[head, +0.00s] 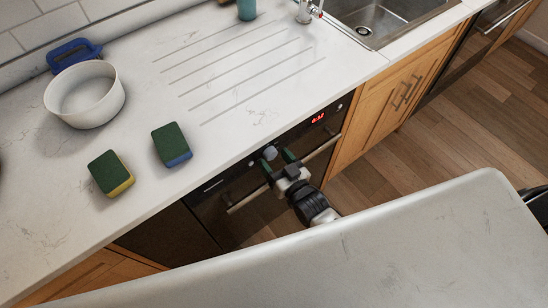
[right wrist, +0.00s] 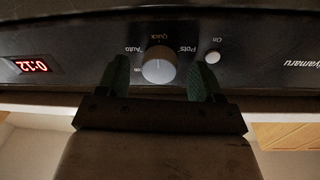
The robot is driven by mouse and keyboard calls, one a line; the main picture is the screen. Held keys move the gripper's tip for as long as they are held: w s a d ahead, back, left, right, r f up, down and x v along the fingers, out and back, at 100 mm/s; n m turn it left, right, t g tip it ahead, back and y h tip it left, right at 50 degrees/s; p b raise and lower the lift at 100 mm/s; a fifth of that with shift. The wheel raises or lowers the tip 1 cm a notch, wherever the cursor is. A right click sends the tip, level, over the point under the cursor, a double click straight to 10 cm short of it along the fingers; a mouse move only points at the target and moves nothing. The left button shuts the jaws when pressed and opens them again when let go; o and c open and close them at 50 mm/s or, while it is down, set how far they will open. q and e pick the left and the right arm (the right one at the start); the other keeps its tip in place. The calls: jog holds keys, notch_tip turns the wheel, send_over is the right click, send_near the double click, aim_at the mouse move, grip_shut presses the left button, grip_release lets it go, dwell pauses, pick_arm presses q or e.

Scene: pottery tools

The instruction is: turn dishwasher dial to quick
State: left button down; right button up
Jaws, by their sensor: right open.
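The dial is a round grey knob on the dark dishwasher front (head: 230,187); in the right wrist view the dial (right wrist: 159,66) sits below the labels Auto, Quick and Pots, which appear upside down. My right gripper (head: 280,160) is at the dishwasher's control panel. In the right wrist view its two green fingers are open on either side of the dial (head: 270,153), with visible gaps between fingers and knob. I cannot tell clearly which label the dial points to. My left gripper is not in view.
A red-lit display (right wrist: 33,65) and a small round On button (right wrist: 212,57) flank the dial. The dishwasher handle (head: 245,200) runs below the panel. On the counter (head: 150,210) are two sponges (head: 111,173) (head: 171,145) and a white bowl (head: 85,96). A pale worktop (head: 350,255) fills the near side.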

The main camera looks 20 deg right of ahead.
jog(key=b+v, duration=0.1)
jog(key=v, duration=0.9)
jog(key=s+d+f+g+h, duration=0.15)
jog(key=s+f+g, duration=0.25)
jog(key=f, duration=0.8)
jog(key=s+d+f+g+h, duration=0.15)
jog(key=s+f+g, duration=0.3)
jog(key=f, duration=0.65)
jog(key=s+d+f+g+h, duration=0.1)
jog(key=s+f+g, duration=0.3)
jog(key=s, duration=0.5)
jog(key=s+d+f+g+h, duration=0.1)
jog(key=s+d+f+g, duration=0.2)
jog(key=s+f, duration=0.5)
jog(key=shift+s+d+n+g, duration=0.3)
jog(key=shift+s+n+g, duration=0.15)
jog(key=shift+s, duration=0.7)
jog(key=shift+f, duration=0.2)
